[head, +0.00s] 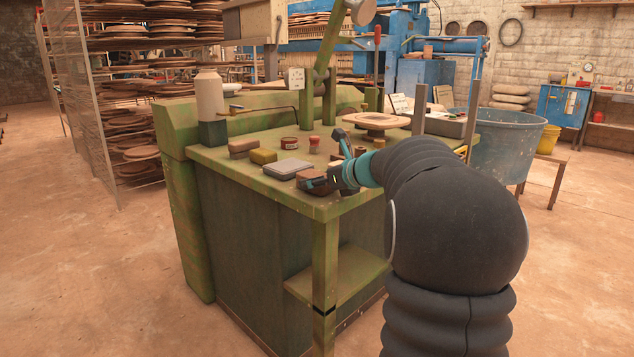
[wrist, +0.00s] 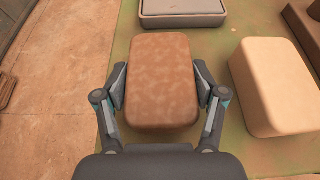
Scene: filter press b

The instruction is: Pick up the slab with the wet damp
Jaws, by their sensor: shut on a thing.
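The slab is a brown block with rounded edges and a mottled top of lighter and darker patches. It shows whole in the wrist view (wrist: 161,75) and small by the front corner of the green bench in the head view (head: 310,174). My gripper (wrist: 162,92) is shut on it, with one finger against each long side. In the head view my gripper (head: 322,183) is at the bench's front edge, low over the top. I cannot tell whether the slab still touches the bench.
A pale block (wrist: 272,85) stands close on the right in the wrist view. A flat grey case (head: 287,168) lies just left of the slab.

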